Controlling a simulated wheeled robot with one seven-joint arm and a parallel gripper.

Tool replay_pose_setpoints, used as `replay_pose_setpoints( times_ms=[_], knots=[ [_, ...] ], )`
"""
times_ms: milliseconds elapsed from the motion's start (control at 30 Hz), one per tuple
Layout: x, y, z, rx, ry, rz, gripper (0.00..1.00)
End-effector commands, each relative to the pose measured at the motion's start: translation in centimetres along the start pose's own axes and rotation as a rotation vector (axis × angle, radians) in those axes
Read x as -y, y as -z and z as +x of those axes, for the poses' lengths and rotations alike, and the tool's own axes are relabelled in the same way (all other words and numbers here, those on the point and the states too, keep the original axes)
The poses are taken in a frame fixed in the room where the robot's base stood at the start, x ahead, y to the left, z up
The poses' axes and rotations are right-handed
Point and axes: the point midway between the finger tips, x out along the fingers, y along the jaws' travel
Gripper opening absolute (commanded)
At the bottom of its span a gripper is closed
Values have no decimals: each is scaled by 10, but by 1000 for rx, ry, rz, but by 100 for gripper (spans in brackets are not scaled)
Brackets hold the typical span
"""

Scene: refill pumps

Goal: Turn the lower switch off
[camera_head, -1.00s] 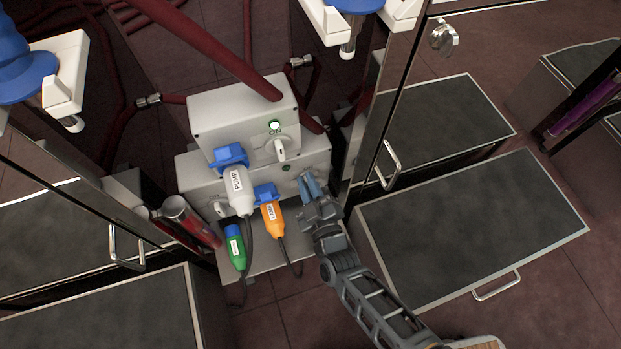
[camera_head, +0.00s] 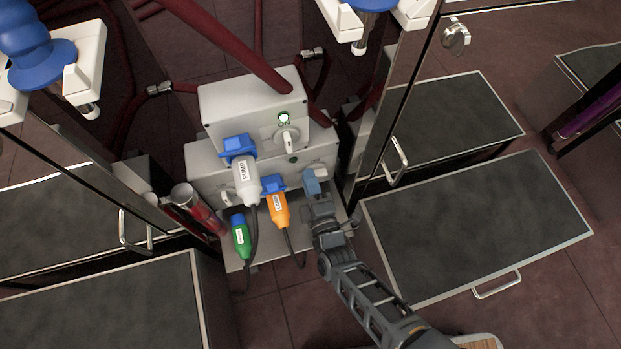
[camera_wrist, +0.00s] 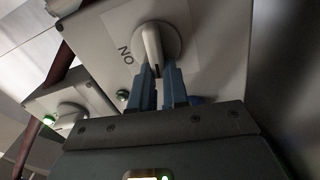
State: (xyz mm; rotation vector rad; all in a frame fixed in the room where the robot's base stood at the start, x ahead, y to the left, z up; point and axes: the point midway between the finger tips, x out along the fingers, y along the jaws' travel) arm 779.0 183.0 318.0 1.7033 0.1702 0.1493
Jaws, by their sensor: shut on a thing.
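The lower switch is a pale rotary knob on the lower grey box (camera_head: 205,178). In the wrist view the lower switch (camera_wrist: 152,45) has an ON mark beside it. My gripper (camera_head: 316,178) is at the right part of the lower box's front and covers most of the knob in the head view. In the wrist view the blue fingers of my gripper (camera_wrist: 160,85) are on either side of the knob's handle, shut on its near end. A small lamp (camera_wrist: 122,95) on this box looks dim green.
The upper box (camera_head: 245,100) has its own switch (camera_head: 288,138) and a bright green lamp (camera_head: 284,118). A white PUMP plug (camera_head: 246,180), an orange plug (camera_head: 278,210) and a green plug (camera_head: 240,236) are left of my gripper. A shiny metal post (camera_head: 400,90) stands close on the right.

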Motion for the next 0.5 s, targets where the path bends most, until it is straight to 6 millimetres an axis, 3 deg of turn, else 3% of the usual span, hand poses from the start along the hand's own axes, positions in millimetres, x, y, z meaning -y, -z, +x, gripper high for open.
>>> replay_pose_setpoints(
  times_ms=[500],
  knots=[
    [4, 0, 0, -1, 3, -146, 0]
  ],
)
